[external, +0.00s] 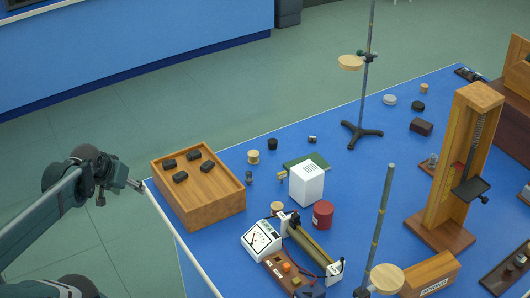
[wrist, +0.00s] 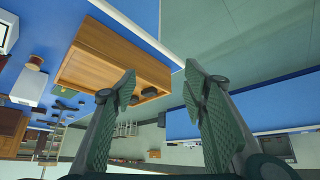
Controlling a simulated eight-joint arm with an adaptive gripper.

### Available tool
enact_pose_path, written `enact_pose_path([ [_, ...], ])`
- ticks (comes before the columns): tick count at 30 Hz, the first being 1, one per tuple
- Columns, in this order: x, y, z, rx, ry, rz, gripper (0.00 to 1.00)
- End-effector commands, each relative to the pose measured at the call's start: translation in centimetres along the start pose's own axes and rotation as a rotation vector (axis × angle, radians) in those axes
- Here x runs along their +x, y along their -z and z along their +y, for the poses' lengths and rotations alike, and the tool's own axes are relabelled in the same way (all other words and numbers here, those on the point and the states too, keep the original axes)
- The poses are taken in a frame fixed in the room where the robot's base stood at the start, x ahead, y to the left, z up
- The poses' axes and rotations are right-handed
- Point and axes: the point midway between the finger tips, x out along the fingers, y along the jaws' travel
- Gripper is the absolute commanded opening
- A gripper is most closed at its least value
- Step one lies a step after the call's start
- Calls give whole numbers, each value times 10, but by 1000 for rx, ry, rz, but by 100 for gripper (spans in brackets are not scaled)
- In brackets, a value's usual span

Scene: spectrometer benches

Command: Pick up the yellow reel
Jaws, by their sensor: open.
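A small yellow reel (external: 253,157) stands upright on the blue bench, just right of the wooden tray in the external view. A similar small yellowish piece (external: 424,88) sits at the far right of the bench. I cannot make out the reel for sure in the wrist view. My gripper (external: 135,185) is at the left, off the bench edge and left of the tray, well apart from the reel. In the wrist view my gripper (wrist: 162,98) has its two green fingers spread, with nothing between them.
The wooden tray (external: 227,205) with several black blocks lies between my gripper and the reel; it also shows in the wrist view (wrist: 85,60). A dark weight (external: 272,144), white box (external: 306,187), red cylinder (external: 323,214) and meter (external: 261,240) stand nearby. A stand (external: 365,100) rises behind.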

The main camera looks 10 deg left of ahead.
Motion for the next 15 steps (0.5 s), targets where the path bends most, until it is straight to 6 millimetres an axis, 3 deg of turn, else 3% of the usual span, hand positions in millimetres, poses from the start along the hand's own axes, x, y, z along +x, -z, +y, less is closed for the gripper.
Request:
enact_pose_path([
  [8,0,2,0,4,-1,-2,44],
  [15,-3,21,5,32,-7,-20,44],
])
